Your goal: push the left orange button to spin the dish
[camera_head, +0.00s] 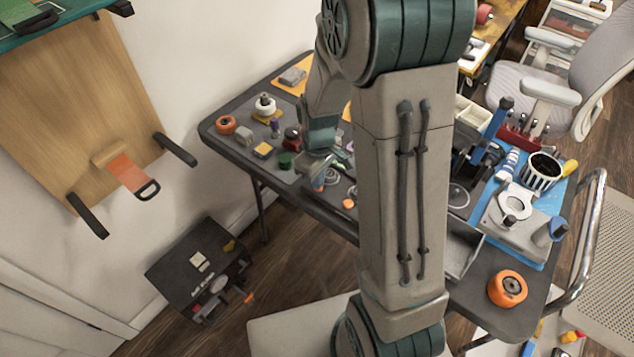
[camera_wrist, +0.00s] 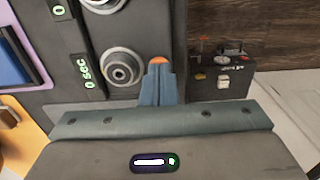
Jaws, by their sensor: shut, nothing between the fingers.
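The fingers are shut and empty, just right of the knob. A small orange patch (camera_wrist: 158,60) shows right at the fingertips; it may be an orange button mostly hidden behind them, and I cannot tell whether they touch.
The dark table (camera_head: 225,145) carries several small items, including an orange roll (camera_head: 226,125) and a white roll (camera_head: 265,104). Another orange roll (camera_head: 508,288) lies at the front right. A black toolbox (camera_head: 196,266) stands on the floor at left; wood floor around it is clear.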

